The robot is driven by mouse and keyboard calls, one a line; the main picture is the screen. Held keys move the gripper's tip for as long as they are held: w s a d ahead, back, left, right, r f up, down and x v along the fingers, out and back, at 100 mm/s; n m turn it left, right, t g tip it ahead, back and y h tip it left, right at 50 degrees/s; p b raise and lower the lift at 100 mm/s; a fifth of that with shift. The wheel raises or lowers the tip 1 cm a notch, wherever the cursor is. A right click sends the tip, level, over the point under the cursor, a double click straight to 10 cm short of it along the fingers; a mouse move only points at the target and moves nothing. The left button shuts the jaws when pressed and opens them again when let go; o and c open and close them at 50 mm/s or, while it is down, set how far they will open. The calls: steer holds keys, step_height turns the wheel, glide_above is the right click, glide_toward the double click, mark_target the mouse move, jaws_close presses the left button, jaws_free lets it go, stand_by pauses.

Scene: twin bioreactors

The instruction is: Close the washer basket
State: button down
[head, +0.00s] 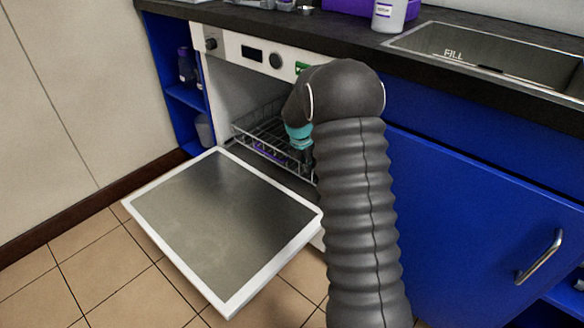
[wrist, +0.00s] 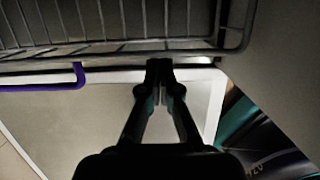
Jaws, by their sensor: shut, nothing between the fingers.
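The washer basket (head: 262,133) is a wire rack in the open washer (head: 228,55), at the height of the lowered door. My arm hides its right part in the head view. In the wrist view the basket's wire front (wrist: 120,45) runs across the top, with a purple handle-like piece (wrist: 50,87) below it at the left. My gripper (wrist: 160,75) is shut and empty, its fingertips close under the basket's lower front edge. I cannot tell whether they touch it.
The washer door (head: 225,220) lies folded down over the tiled floor. Blue open shelves (head: 180,95) stand at its left, and a blue cabinet with a metal handle (head: 540,257) at its right. Above is a dark counter with a sink (head: 490,60) and a white bottle (head: 389,15).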

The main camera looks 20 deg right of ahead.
steer(key=shift+w+d, duration=0.15)
steer(key=shift+d, duration=0.25)
steer(key=shift+a, duration=0.1)
